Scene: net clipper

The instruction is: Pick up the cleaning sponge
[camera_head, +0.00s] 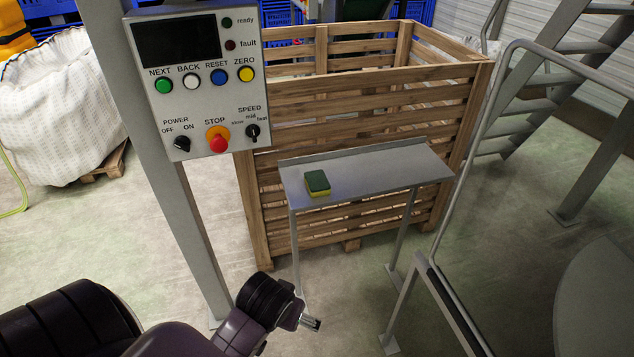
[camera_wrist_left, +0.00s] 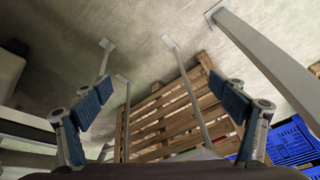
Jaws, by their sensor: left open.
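The cleaning sponge (camera_head: 317,183), dark green on top and yellow below, lies flat near the left end of a small grey metal table (camera_head: 385,176) in the head view. My left gripper (camera_head: 311,324) is in front of the table and lower in the picture, apart from the sponge, with only its tip showing there. In the left wrist view my left gripper (camera_wrist_left: 167,97) is open, its two blue-padded fingers wide apart with nothing held between them. The sponge cannot be made out in the left wrist view. My right gripper is not in view.
A control panel (camera_head: 195,85) on a grey post (camera_head: 178,215) stands left of the table. A wooden slatted crate (camera_head: 360,105) is right behind the table. A metal handrail (camera_head: 470,180) and stairs (camera_head: 545,100) are at right. Bare floor lies under the table.

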